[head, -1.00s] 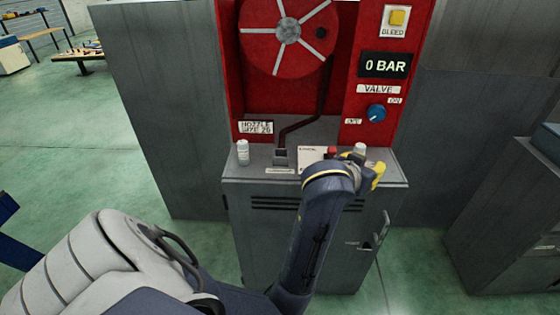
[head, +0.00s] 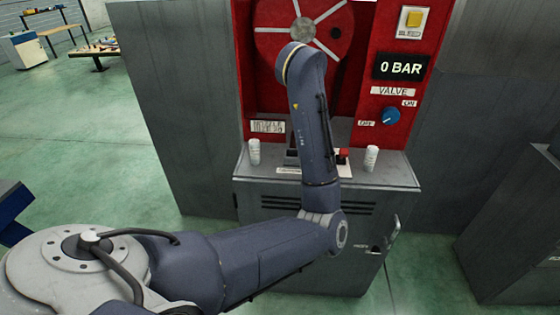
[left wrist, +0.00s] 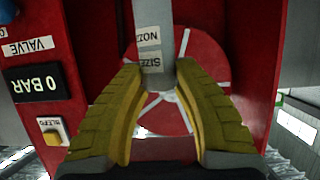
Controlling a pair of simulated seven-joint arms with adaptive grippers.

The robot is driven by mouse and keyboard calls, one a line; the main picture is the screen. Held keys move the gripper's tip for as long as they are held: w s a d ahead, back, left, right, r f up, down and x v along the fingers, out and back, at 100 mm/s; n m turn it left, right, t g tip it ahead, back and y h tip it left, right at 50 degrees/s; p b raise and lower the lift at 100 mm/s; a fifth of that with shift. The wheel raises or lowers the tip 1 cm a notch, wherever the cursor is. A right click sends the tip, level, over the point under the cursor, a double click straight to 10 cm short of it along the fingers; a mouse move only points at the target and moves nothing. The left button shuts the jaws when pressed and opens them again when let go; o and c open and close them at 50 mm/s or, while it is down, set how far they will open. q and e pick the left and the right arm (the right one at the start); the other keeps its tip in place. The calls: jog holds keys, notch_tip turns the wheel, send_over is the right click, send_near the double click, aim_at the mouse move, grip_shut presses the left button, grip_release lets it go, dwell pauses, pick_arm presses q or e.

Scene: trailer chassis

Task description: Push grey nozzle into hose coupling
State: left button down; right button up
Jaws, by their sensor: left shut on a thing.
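My left gripper (left wrist: 158,72) shows yellow fingers in the left wrist view. In the head view my left gripper is hidden behind my own raised arm. The hose coupling is not clearly seen; my arm covers most of the middle of the cabinet top, with a dark block (head: 291,156) partly showing at its left edge. I cannot tell how far the nozzle is from the coupling. My right gripper is out of view.
A white cylinder (head: 254,152) stands left on the grey cabinet top (head: 395,177), another (head: 371,158) right. A red piece (head: 342,155) sits beside my arm. Behind are the red reel (head: 268,38), 0 BAR display (head: 400,67), blue valve knob (head: 390,116) and yellow bleed button (head: 413,19).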

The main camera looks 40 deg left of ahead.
pick_arm(q)
jog(key=shift+s+a+f, duration=0.1)
jog(key=shift+a+f, duration=0.35)
jog(key=shift+f, duration=3.4)
jog(key=shift+s+a+f, duration=0.15)
jog(key=shift+a+f, duration=0.3)
jog(key=shift+f, duration=3.35)
jog(key=shift+s+a+f, duration=0.1)
jog(key=shift+a+f, duration=0.35)
jog(key=shift+f, duration=3.4)
jog(key=shift+f, duration=0.2)
jog(key=c, duration=1)
grip_release()
jog(key=shift+c, duration=0.2)
jog(key=shift+r, duration=0.2)
jog(key=v, duration=0.7)
jog(key=shift+s+d, duration=0.2)
